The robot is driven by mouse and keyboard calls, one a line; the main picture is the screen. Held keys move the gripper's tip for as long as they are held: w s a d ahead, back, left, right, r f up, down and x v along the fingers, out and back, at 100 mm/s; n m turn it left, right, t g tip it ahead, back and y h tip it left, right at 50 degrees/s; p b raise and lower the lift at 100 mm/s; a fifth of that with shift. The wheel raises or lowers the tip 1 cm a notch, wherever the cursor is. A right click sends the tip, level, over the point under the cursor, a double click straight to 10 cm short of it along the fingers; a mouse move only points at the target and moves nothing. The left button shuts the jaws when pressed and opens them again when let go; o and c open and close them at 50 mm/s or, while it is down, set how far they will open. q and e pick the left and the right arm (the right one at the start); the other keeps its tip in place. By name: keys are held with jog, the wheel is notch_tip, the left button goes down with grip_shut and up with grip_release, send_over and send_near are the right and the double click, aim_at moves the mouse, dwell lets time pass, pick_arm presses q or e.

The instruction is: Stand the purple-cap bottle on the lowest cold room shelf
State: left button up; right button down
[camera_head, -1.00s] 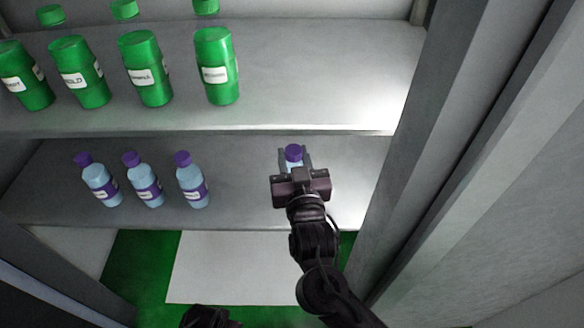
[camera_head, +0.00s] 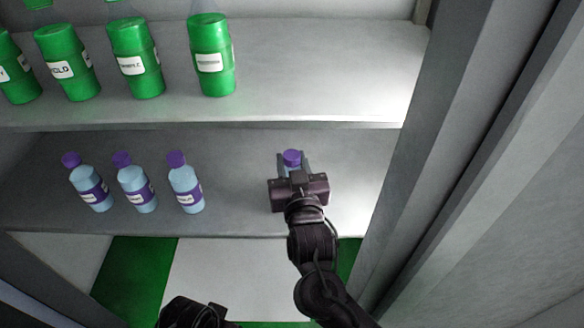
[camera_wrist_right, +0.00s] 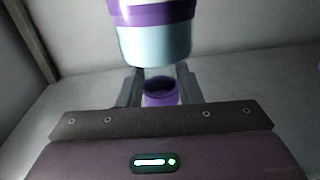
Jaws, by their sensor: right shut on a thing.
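My right gripper (camera_head: 293,168) is shut on a purple-cap bottle (camera_head: 291,157) over the right part of the lower shelf (camera_head: 240,222). In the head view only its purple cap and a little of its top show; the gripper hides the rest. In the right wrist view the bottle (camera_wrist_right: 155,48) has a pale blue body and a purple band, with its cap between the fingers (camera_wrist_right: 158,88). I cannot tell whether its base touches the shelf.
Three similar purple-cap bottles (camera_head: 134,187) stand in a row on the left of the lower shelf. Several green bottles (camera_head: 135,60) stand on the upper shelf (camera_head: 320,75). A grey frame post (camera_head: 425,130) rises at the right. Free shelf lies between the row and my gripper.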

jog(key=shift+r, duration=0.1)
jog(key=c, duration=1)
grip_release()
jog(key=shift+c, duration=0.2)
jog(key=shift+s, duration=0.2)
pick_arm(q)
jog(key=shift+s+a+r+g+p, duration=0.2)
jog(key=shift+a+g+p, duration=0.05)
jog(key=shift+a+p, duration=0.15)
jog(key=shift+s+a+r+g+p, duration=0.15)
jog(key=shift+a+g+p, duration=0.15)
jog(key=shift+a, duration=0.1)
pick_arm(e)
jog(key=s+d, duration=0.2)
jog(key=s, duration=0.9)
jog(key=shift+s, duration=0.25)
pick_arm(q)
jog(key=shift+s+d, duration=0.1)
jog(key=shift+d, duration=0.05)
